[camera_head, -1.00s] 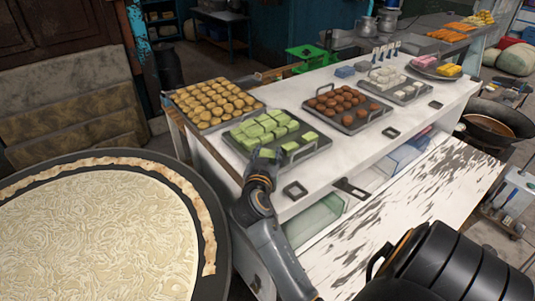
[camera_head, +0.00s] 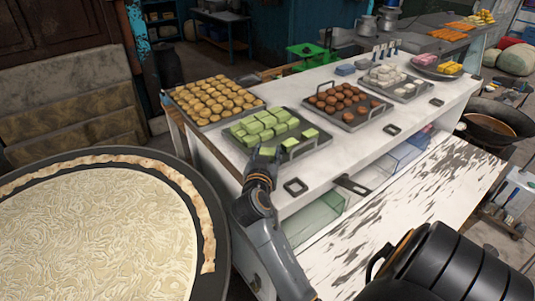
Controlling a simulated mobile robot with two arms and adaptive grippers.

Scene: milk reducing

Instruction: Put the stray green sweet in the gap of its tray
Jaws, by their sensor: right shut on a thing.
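The green sweets (camera_head: 262,123) lie in rows on a dark tray (camera_head: 313,145) on the white counter. Two green sweets, one (camera_head: 310,134) near the tray's right side and one (camera_head: 290,143) nearer the front, sit apart from the main block. My right gripper (camera_head: 266,155) is at the tray's front edge, just left of the front sweet. It is shut on a green sweet, which its dark fingers largely hide. I cannot make out a clear gap among the rows. My left gripper is not in view.
Trays of yellow-brown sweets (camera_head: 213,101), brown balls (camera_head: 345,103) and white sweets (camera_head: 388,77) stand alongside. A small dark square frame (camera_head: 295,187) lies on the counter's front edge. A large round pan (camera_head: 95,235) fills the lower left.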

